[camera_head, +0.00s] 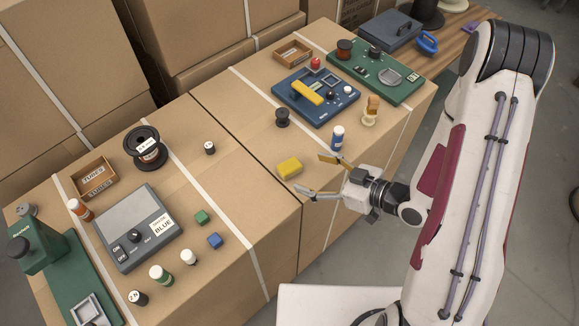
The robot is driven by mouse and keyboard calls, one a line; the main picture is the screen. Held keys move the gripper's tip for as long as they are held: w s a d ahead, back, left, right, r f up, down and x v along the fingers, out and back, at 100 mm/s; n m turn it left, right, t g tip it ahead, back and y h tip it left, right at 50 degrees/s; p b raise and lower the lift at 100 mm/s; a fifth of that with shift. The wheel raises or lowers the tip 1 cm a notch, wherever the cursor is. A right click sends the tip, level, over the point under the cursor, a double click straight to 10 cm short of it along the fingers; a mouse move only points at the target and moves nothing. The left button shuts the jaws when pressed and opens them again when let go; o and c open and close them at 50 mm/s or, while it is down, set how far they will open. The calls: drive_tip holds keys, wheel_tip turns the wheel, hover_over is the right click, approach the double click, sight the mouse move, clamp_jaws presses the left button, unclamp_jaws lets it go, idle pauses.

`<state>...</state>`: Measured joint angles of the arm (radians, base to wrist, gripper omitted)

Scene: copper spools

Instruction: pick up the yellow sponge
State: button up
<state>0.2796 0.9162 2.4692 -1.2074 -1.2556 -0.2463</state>
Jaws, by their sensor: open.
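The yellow sponge (289,168) is a small yellow block lying on top of the right cardboard box (243,128), near its front edge. My gripper (314,176) is open and empty, just to the right of the sponge. Its two fingers point left toward the sponge, one farther back and one nearer the front edge. There is a gap between the fingertips and the sponge in the picture; their height above the box is hard to tell.
A black spool (282,117) and a blue panel with a yellow lever (316,97) are behind the sponge. A green cube (202,217) and a blue cube (215,241) lie on the left box. The box top left of the sponge is clear.

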sight(291, 166)
drive_tip(key=shift+x, duration=1.25)
drive_tip(key=shift+a, duration=0.1)
drive_tip(key=shift+w+a+f, duration=0.1)
drive_tip(key=shift+w+a, duration=0.15)
drive_tip(key=shift+a, duration=0.45)
drive_tip(key=shift+w+a, duration=0.25)
drive_tip(key=shift+a, duration=0.45)
drive_tip(key=shift+x, duration=1.1)
drive_tip(key=c, duration=1)
